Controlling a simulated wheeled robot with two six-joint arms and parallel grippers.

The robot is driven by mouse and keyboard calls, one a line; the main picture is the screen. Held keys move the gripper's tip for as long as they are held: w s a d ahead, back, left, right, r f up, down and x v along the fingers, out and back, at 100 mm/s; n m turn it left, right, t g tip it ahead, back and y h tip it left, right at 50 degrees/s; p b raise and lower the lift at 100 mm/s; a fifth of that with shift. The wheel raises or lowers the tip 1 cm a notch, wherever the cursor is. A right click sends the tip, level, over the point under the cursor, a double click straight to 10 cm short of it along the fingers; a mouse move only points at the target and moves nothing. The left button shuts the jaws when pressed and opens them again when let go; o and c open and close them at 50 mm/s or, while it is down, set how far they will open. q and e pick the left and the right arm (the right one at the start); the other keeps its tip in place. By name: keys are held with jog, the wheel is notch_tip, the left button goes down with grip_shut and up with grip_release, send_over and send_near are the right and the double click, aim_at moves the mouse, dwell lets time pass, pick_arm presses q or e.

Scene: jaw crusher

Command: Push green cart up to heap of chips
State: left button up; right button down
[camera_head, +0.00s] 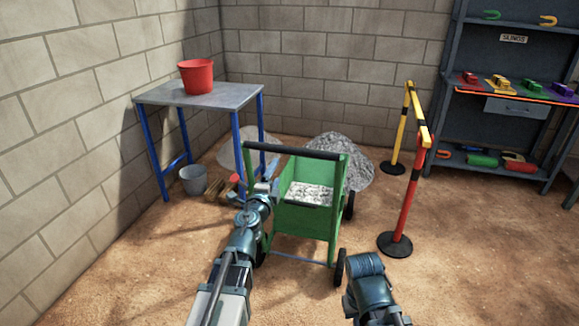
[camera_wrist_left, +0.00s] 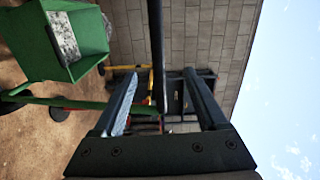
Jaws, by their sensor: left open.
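The green cart (camera_head: 305,222) stands on the dirt floor in the middle of the head view, with grey chips (camera_head: 308,193) inside. Its black handle bar (camera_head: 292,151) runs across the top on the near side. A grey heap of chips (camera_head: 352,160) lies just beyond the cart, partly hidden by it; I cannot tell whether they touch. My left gripper (camera_head: 268,184) is open beside the cart's left side, below the handle. In the left wrist view the dark bar (camera_wrist_left: 157,50) shows between my open fingers (camera_wrist_left: 162,102), not gripped. My right gripper is out of view.
A paler heap (camera_head: 236,154) lies under the blue-legged table (camera_head: 165,97), which bears a red bucket (camera_head: 196,77). A grey bucket (camera_head: 193,180) stands below it. A red-and-yellow barrier (camera_head: 408,195) stands right of the cart.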

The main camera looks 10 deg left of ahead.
aim_at(289, 153)
pick_arm(q)
jog(key=shift+m+h, duration=0.3)
jog(key=shift+m, duration=0.1)
jog(key=w, duration=1.6)
jog(key=shift+w+d+f, duration=0.15)
jog(key=shift+d+f, duration=0.1)
jog(key=shift+d, duration=0.1)
grip_shut()
dwell(0.4)
